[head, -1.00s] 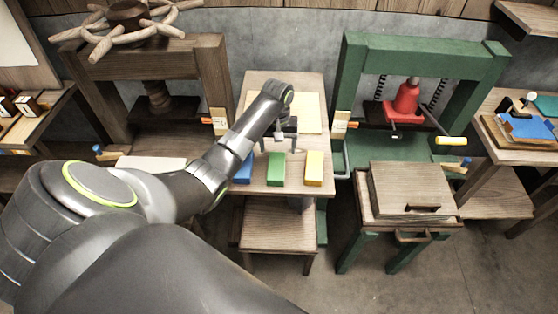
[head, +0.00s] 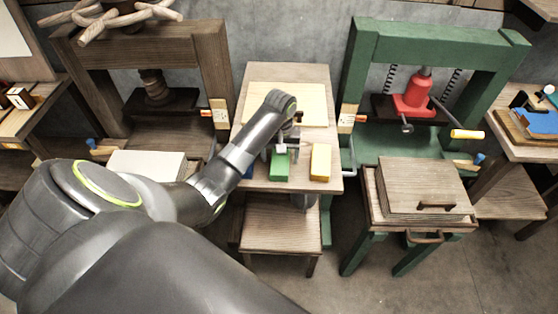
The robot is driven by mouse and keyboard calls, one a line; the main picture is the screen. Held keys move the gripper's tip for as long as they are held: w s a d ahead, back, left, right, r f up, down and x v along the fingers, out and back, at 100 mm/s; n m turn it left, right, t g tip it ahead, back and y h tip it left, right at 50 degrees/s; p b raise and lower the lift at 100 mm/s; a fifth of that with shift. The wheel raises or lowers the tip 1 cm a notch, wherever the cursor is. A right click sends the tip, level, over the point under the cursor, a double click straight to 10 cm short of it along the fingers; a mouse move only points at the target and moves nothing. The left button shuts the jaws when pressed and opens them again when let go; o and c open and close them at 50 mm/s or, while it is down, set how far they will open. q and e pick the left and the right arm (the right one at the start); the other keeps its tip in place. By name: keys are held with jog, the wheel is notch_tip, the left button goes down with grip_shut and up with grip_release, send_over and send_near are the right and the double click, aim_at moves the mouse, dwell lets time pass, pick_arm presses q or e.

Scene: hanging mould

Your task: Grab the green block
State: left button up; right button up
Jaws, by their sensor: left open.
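The green block (head: 280,168) lies near the front edge of the wooden table in the middle of the head view. My left gripper (head: 282,152) is at the far part of the block, pointing down with its fingers spread. It is open; whether it touches the block I cannot tell. The gripper covers part of the block's far end. My right gripper is not in view.
A yellow block (head: 320,162) lies just right of the green one. A blue block (head: 249,171) is mostly hidden behind my left arm. A pale board (head: 312,100) lies farther back on the table (head: 315,75). Presses stand on both sides.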

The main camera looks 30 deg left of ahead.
pick_arm(q)
jog(key=shift+f, duration=0.4)
jog(key=shift+d, duration=0.1)
jog(key=shift+r, duration=0.1)
jog(key=c, duration=1.1)
jog(key=shift+r, duration=0.1)
